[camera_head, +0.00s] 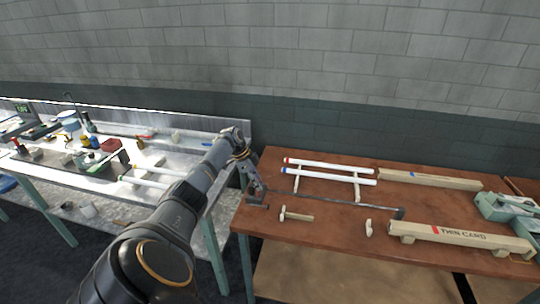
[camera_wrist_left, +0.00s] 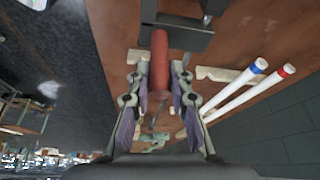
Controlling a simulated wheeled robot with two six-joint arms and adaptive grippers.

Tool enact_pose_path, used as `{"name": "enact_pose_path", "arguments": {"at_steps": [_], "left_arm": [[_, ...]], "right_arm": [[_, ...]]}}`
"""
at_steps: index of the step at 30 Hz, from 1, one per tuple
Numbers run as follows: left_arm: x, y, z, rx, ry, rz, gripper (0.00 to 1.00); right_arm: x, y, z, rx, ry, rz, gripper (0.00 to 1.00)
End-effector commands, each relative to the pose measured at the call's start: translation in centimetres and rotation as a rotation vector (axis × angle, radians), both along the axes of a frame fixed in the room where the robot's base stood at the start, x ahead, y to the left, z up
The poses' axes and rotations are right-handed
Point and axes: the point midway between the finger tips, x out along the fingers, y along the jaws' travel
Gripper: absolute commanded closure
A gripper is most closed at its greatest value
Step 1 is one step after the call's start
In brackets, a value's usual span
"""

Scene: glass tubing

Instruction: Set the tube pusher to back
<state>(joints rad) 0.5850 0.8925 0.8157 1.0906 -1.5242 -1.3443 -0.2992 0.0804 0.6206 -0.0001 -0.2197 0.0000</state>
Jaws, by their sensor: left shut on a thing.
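The tube pusher shows in the head view as a long dark rod (camera_head: 335,204) lying along the front of the brown table, with a dark block at its right end. My left gripper (camera_head: 255,188) is at the rod's left end, by the table's left edge. In the left wrist view, the pusher's red handle (camera_wrist_left: 159,62) lies between the fingers of my left gripper (camera_wrist_left: 160,72), which is shut on it. A dark metal bracket (camera_wrist_left: 185,38) is just past the handle. The far part of the rod is partly hidden between the fingers. My right gripper is not in view.
Two white tubes (camera_head: 330,165) with red and blue ends rest on wooden supports behind the rod. A cluttered bench (camera_head: 100,180) is at left.

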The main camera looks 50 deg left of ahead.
Motion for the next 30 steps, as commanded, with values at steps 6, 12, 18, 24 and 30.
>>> {"name": "enact_pose_path", "arguments": {"at_steps": [6, 12, 18, 24, 30], "left_arm": [[-0.51, 0.74, -0.02, 0.001, 0.001, 0.000, 1.00], [-0.52, 0.75, 0.00, 0.001, 0.001, 0.000, 1.00], [-0.51, 0.73, -0.01, 0.000, 0.001, 0.000, 0.67], [-0.50, 0.70, -0.02, 0.000, 0.001, 0.000, 0.57], [-0.56, 0.82, 0.28, 0.001, 0.001, 0.000, 0.57]], "right_arm": [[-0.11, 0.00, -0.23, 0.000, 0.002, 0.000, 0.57], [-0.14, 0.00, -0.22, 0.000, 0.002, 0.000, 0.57], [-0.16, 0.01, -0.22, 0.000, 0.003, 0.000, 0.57], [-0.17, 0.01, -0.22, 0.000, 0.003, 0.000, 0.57], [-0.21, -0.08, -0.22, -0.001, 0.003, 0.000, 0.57]]}}
